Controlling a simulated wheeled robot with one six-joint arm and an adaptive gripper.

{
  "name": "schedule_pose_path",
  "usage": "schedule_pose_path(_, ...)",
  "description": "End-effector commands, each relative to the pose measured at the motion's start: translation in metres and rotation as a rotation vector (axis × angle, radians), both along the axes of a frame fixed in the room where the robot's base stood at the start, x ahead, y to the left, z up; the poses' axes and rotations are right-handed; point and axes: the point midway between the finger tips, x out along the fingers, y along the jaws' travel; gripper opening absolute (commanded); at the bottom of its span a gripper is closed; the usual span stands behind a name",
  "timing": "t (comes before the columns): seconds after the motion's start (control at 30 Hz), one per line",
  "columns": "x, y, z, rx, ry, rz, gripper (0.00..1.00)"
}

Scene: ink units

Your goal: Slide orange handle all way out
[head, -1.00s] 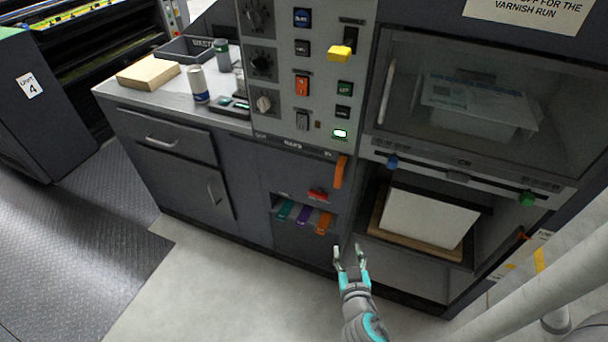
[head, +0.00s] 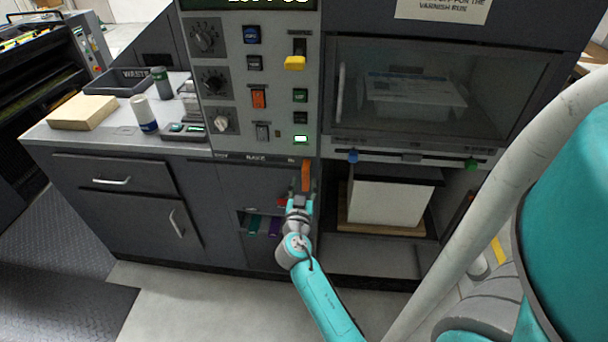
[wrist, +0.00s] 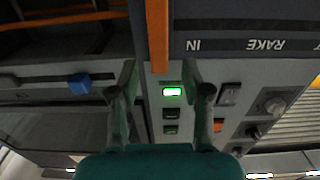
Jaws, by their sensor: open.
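The upright orange handle (head: 306,175) stands on the dark front just below the control panel's right edge. In the wrist view the orange handle (wrist: 157,35) runs down from the top edge, and its end lies in line with the gap between my fingers. My gripper (head: 300,203) is open and is just below the handle in the head view; it also shows in the wrist view (wrist: 160,85) with nothing between its fingers. I cannot tell the depth between fingers and handle. The slot with teal (head: 254,224) and purple (head: 274,226) tabs is partly hidden by my gripper.
A control panel (head: 235,75) with knobs and buttons rises above. To the right, a glass-fronted chamber (head: 440,95) sits over an open bay with a white stack (head: 390,200). A counter (head: 100,133) with cans and a block is left. Floor is free in front.

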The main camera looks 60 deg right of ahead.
Motion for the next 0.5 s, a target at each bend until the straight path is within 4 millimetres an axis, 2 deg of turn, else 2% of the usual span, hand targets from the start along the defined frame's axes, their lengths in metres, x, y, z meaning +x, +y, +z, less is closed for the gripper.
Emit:
schedule_pose_path(0.03, 0.003, -0.01, 0.001, 0.0, -0.002, -0.003, 0.48)
schedule_pose_path(0.2, 0.013, -0.033, 0.0, 0.0, 0.0, -0.001, 0.48)
schedule_pose_path(0.5, 0.021, -0.049, 0.0, 0.0, 0.0, 0.001, 0.48)
